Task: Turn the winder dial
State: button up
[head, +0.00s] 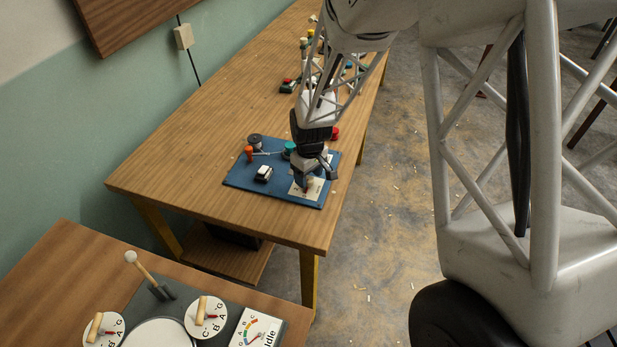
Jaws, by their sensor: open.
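A blue board (236,177) lies on the long wooden table. At its front right is a white plate (299,192) with small dark marks and a short brown knob (308,184); this looks like the winder dial, but it is small and partly hidden. My gripper (317,174) is open and points down over the plate, its fingers close around or just above the knob. I cannot tell whether a finger touches it. The arm hides part of the board's back right.
The board also holds an orange-red peg (249,153), a dark spool (254,141), a green round part (290,148) and a black-and-white block (264,174). A red round thing (335,133) is behind my gripper.

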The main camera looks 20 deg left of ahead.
jog(key=shift+f, duration=0.6)
jog(key=c, duration=0.9)
jog(key=shift+m, duration=0.5)
jog(key=m, duration=0.4)
jog(key=shift+r, duration=0.1)
jog(key=m, duration=0.6)
jog(key=shift+m, duration=0.4)
